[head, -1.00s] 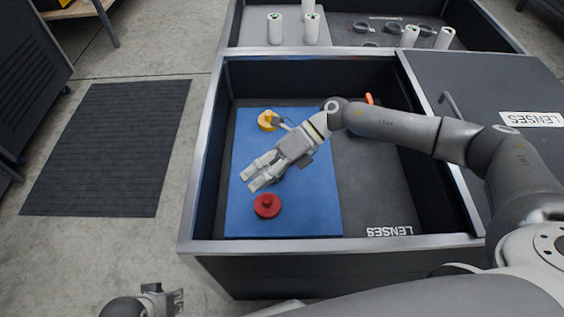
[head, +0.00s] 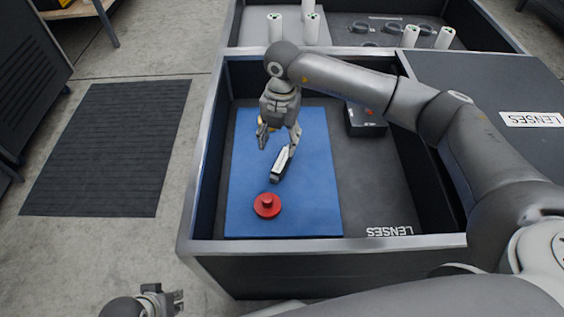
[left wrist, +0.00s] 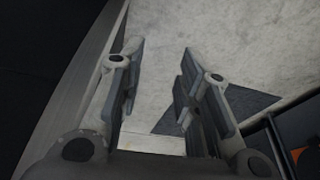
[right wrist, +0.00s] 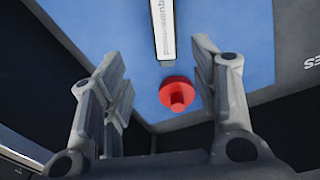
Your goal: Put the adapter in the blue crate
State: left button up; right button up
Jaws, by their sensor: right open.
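My right gripper (head: 278,140) is open and points down over the blue panel (head: 310,205) in the dark tote. A slim black block with a white labelled side (head: 282,164) lies by its right fingertip; it also shows in the right wrist view (right wrist: 164,25), beyond the fingers. I cannot tell contact from the head view. A red disc with a knob (head: 267,205) sits in front of it. A yellow part (head: 262,122) is mostly hidden behind the gripper. I cannot tell which part is the adapter, and no separate blue crate shows. My left gripper (left wrist: 160,80) is open and empty.
The tote's metal rim (head: 330,243) surrounds the panel. A dark box with an orange-red part (head: 365,121) stands at the right, partly behind my arm. A grey lid (head: 490,85) is further right. White cylinders (head: 276,28) stand in the far tote.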

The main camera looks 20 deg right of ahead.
aim_at(283, 158)
jog(key=shift+m+h, duration=0.3)
jog(key=shift+m, duration=0.4)
jog(key=f, duration=0.3)
jog(key=w+d+f+b, duration=0.1)
jog(key=f, duration=0.1)
jog(key=shift+f, duration=0.35)
jog(key=f, duration=0.2)
jog(key=f+b, duration=0.1)
jog(key=shift+d+f, duration=0.3)
jog(key=shift+w+f, duration=0.15)
jog(key=shift+f, duration=0.35)
pick_arm(q)
jog(key=v, duration=0.4)
jog(key=shift+s+a+r, duration=0.1)
jog(key=shift+r, duration=0.1)
pick_arm(e)
jog(key=shift+r, duration=0.1)
jog(key=shift+c, duration=0.3)
grip_shut()
jog(key=shift+r, duration=0.1)
